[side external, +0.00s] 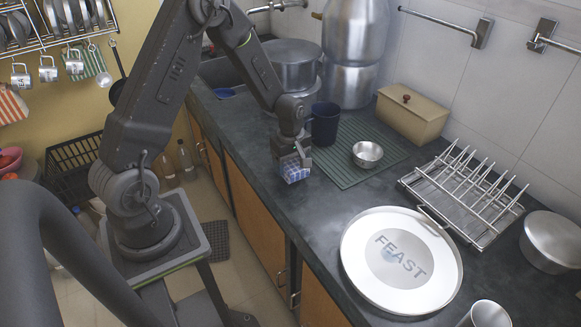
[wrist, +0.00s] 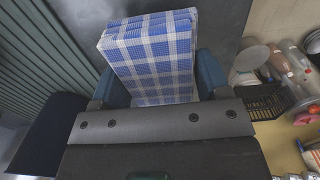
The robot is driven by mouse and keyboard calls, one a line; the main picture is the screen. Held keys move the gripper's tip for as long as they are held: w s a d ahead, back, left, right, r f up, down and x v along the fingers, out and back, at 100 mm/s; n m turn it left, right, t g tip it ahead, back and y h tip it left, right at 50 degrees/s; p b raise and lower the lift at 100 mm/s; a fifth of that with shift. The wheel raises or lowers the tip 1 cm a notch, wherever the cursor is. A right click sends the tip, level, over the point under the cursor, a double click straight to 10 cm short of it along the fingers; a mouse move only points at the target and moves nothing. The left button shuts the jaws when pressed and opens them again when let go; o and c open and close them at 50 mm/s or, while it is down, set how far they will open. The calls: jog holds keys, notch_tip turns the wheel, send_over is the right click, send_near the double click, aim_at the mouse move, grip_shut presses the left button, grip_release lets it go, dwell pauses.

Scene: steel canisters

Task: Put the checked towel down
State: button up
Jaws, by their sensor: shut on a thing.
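The checked towel (side external: 293,170) is a folded blue and white block. My gripper (side external: 291,155) is shut on it, at the left edge of the green ribbed mat over the dark counter. In the wrist view the towel (wrist: 152,58) sits between the two fingers of my gripper (wrist: 153,82). I cannot tell whether its underside touches the counter.
A dark blue mug (side external: 325,124) and a steel bowl (side external: 367,154) stand on the ribbed mat (side external: 345,172) close by. A large round FEAST tray (side external: 360,265), a wire dish rack (side external: 465,195) and a tan box (side external: 411,115) lie to the right. Bare counter (side external: 318,205) lies in front.

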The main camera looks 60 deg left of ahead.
aim_at(291, 162)
jog(key=shift+f, duration=0.85)
jog(key=shift+f, duration=0.1)
jog(key=o, duration=0.8)
notch_tip(291, 162, up, 11)
jog(key=shift+r, duration=0.1)
jog(key=s+d+r+m+t, duration=0.1)
jog(key=s+d+r+m, duration=0.25)
jog(key=r, duration=0.35)
jog(key=s+d+r+m+t, duration=0.2)
jog(key=s+d+r+m, duration=0.1)
jog(key=d+r+m, duration=0.25)
jog(key=s+d+r+m+t, duration=0.1)
jog(key=s+r+m, duration=0.1)
jog(key=s+m, duration=0.1)
jog(key=s+d+r+m, duration=0.2)
jog(key=s+m, duration=0.1)
jog(key=s, duration=0.1)
jog(key=s+d+r+m+t, duration=0.1)
jog(key=s+d+m, duration=0.1)
jog(key=s+m, duration=0.1)
jog(key=shift+s+d+r+t, duration=0.15)
jog(key=shift+s+r+t, duration=0.2)
jog(key=shift+s, duration=0.45)
